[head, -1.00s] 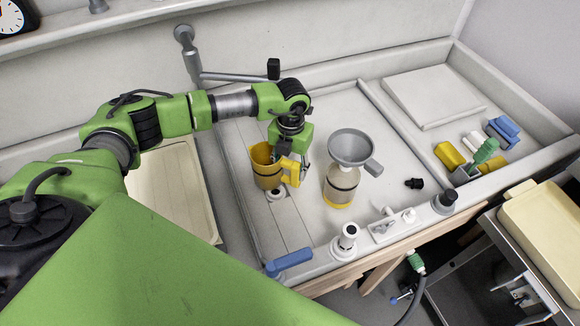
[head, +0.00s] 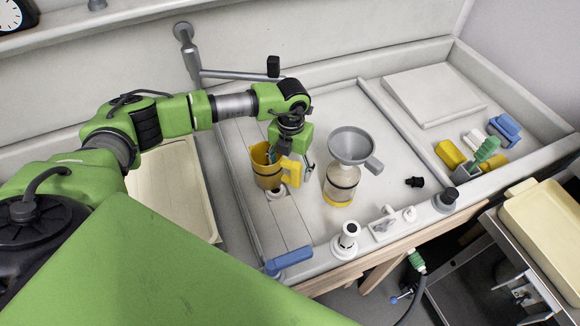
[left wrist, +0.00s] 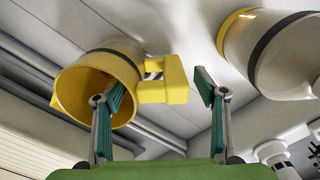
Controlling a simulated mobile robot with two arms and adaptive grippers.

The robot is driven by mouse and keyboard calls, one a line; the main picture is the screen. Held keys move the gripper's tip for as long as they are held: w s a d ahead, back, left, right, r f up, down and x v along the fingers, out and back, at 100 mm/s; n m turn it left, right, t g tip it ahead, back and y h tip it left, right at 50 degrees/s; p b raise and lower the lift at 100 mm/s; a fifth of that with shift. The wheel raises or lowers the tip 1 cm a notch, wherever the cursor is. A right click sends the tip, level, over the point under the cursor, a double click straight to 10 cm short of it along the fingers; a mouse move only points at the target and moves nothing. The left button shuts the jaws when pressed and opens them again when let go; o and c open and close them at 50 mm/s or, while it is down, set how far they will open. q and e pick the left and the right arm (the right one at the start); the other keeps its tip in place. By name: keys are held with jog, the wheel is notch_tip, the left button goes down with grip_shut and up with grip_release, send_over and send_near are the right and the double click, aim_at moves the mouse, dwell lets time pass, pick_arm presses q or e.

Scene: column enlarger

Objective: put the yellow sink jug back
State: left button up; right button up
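The yellow jug (head: 264,173) with a dark band stands upright at the left of the sink, apparently on the ledge strip, its handle (head: 293,172) facing right. My left gripper (head: 291,163) is over the handle from above. In the left wrist view the gripper (left wrist: 158,100) is open, with the jug's handle (left wrist: 162,80) between its spread fingers. One finger overlaps the mouth of the jug (left wrist: 80,88); the other is to the right of the handle, apart from it. The jug's base is partly hidden from the wrist view. My right gripper is not in view.
A faucet pipe (head: 235,77) runs behind. A white fitting (head: 346,240) and blue handle (head: 289,260) are at the front edge. Yellow and blue items lie far right.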

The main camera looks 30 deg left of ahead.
pick_arm(q)
jog(key=shift+r, duration=0.15)
dwell(0.5)
jog(key=shift+r+p, duration=2.6)
jog(key=shift+r, duration=1.3)
notch_tip(320, 180, up, 12)
jog(key=shift+d+f, duration=0.1)
jog(key=shift+d, duration=0.05)
